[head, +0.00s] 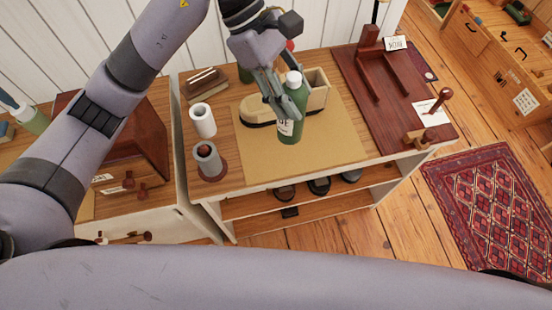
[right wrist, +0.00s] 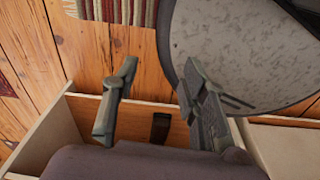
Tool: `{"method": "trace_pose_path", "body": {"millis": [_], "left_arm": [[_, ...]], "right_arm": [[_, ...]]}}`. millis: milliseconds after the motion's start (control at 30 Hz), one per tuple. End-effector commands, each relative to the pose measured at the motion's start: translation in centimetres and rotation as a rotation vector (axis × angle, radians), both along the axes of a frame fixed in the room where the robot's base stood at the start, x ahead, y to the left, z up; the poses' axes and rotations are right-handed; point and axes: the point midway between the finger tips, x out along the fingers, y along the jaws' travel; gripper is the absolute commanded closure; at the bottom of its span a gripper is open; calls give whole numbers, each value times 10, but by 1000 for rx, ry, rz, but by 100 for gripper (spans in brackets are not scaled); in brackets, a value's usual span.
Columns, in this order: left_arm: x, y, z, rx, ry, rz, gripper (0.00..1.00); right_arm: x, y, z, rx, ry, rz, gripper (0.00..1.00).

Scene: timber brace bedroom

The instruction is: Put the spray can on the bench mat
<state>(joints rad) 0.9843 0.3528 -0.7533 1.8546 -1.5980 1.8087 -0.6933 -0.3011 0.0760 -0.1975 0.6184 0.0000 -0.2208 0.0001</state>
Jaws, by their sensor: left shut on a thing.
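The spray can (head: 291,115) is green with a white cap and a pale label. My left gripper (head: 277,100) is shut on its upper part and holds it roughly upright. The can shows over the tan bench mat (head: 300,158); I cannot tell whether its base touches the mat. My right gripper (right wrist: 157,78) is open and empty in the right wrist view, above wooden shelving and floor.
A tan shoe-like piece (head: 260,111) and an open box stand on the mat behind the can. A white roll (head: 203,120) and a grey cup (head: 208,160) stand left of it. A dark red board (head: 395,95) lies right. The mat's front is clear.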

Motion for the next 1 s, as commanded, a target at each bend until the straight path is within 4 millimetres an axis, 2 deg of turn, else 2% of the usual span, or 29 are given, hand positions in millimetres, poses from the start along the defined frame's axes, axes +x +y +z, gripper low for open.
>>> {"method": "trace_pose_path", "body": {"millis": [300,500,733,900,1000], "left_arm": [[-2,0,-82,2,10,6,100],[-1,0,-125,2,4,4,100],[-1,0,-147,1,4,4,100],[0,0,-173,1,4,4,100],[0,0,-182,0,2,4,100]], "right_arm": [[8,-9,27,-11,-12,0,60],[5,-8,36,-9,-8,4,60],[1,-3,40,-3,-4,6,60],[1,2,48,3,-2,4,60],[1,4,49,4,-3,3,60]]}}
